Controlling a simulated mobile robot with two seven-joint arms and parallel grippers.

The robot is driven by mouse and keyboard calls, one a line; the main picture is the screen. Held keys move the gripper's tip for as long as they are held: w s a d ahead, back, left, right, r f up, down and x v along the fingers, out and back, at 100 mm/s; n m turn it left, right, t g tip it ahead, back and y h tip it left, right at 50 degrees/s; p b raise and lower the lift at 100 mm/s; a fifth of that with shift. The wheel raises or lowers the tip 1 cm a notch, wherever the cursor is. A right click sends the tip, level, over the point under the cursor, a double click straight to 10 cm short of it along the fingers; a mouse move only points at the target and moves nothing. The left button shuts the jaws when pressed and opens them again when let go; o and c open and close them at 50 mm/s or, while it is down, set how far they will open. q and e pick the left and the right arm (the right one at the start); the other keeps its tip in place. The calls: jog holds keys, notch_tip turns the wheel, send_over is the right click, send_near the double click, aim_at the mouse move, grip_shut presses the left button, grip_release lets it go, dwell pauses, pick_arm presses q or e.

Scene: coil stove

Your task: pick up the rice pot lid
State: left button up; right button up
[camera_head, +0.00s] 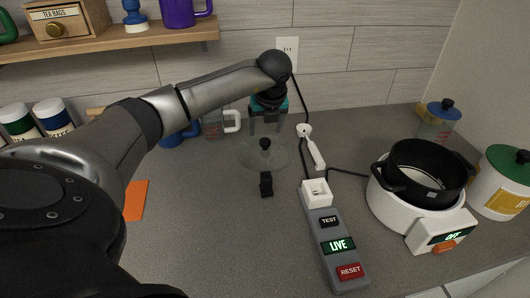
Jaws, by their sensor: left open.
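A clear glass lid (250,155) with a black knob (265,144) lies on the counter in the middle of the head view. It appears to be the rice pot lid. My left gripper (267,128) is open and points down just above and behind the knob in the picture, with nothing visible between its fingers. I cannot tell the exact gap between fingers and knob. A black pot (428,166) without a lid sits on the white coil stove (388,205) at the right. My right gripper is not in view.
A small black object (266,184) stands just in front of the lid. A glass measuring cup (214,124) and blue mug (178,136) stand behind left.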

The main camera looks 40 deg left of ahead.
aim_at(265, 141)
pick_arm(q)
jog(key=shift+x, duration=2.75)
jog(key=shift+d, duration=0.2)
grip_shut()
